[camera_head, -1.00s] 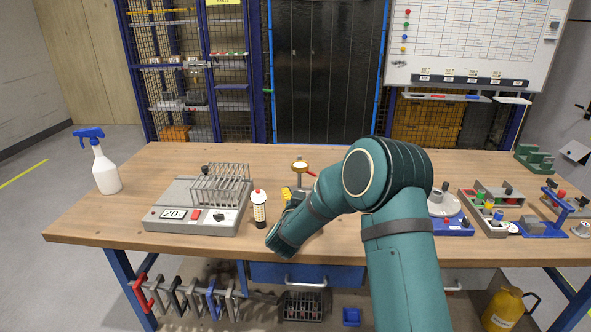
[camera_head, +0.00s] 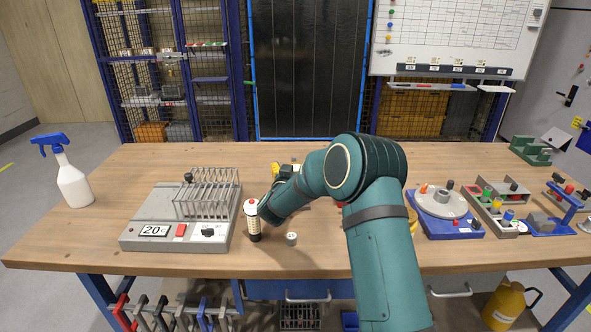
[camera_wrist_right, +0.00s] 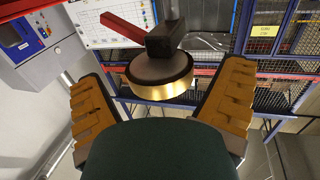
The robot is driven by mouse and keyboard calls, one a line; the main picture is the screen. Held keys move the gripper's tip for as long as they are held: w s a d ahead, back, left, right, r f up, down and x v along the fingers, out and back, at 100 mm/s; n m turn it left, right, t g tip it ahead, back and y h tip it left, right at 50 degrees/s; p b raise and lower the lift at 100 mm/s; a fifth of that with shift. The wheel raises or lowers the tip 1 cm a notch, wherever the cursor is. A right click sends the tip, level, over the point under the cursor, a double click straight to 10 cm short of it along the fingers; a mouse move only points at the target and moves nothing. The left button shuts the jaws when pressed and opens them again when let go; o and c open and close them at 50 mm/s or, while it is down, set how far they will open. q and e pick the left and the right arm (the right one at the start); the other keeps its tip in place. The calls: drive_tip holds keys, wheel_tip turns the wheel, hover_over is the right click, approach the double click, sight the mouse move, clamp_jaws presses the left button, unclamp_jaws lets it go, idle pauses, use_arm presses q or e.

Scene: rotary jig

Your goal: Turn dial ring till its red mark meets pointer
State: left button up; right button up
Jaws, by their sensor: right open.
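A round grey dial ring (camera_head: 441,202) with a raised hub sits on a blue base (camera_head: 462,232) at the right of the bench. An orange-red piece (camera_head: 423,189) shows at its left edge and a dark knob behind. My right gripper (camera_wrist_right: 160,82) is open, well left of this dial in the head view, partly hidden behind its own arm. In the right wrist view, a brass-rimmed disc (camera_wrist_right: 162,86) with a dark block and red bar (camera_wrist_right: 121,28) shows between the spread fingers; I cannot tell whether they touch it. My left gripper is not in view.
A spray bottle (camera_head: 72,184) stands far left. Part trays (camera_head: 499,205) crowd the right. The back of the bench is mostly clear.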

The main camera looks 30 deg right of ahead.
drive_tip(key=shift+w+d, duration=0.4)
drive_tip(key=c, duration=1.3)
